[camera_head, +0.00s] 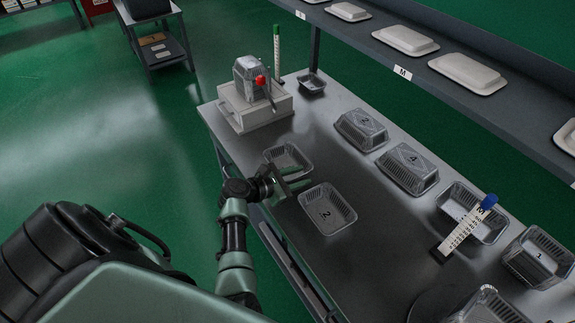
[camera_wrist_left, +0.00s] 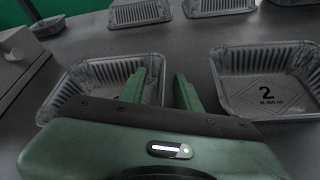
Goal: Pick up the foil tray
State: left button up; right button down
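An upright, empty foil tray (camera_head: 284,155) lies near the table's front edge. It shows at the left in the left wrist view (camera_wrist_left: 70,85), partly hidden by my gripper. Another upright foil tray marked 2 (camera_head: 328,208) lies to its right; it also shows in the wrist view (camera_wrist_left: 268,85). My left gripper (camera_head: 291,183) is at the near right side of the first tray. In the wrist view its fingers (camera_wrist_left: 160,92) stand apart, with that tray's right side wall showing between them. Whether they touch the wall I cannot tell. My right gripper is not in view.
Upturned foil trays (camera_head: 360,130) (camera_head: 408,168) stand along the table's back. A grey-white device with a red knob (camera_head: 255,85) stands at the far left end. A white scale post with a blue top (camera_head: 468,228) stands at right. A shelf (camera_head: 450,85) with white trays runs behind.

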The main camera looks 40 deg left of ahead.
pick_arm(q)
grip_shut()
jog(key=shift+s, duration=0.1)
dwell(1.2)
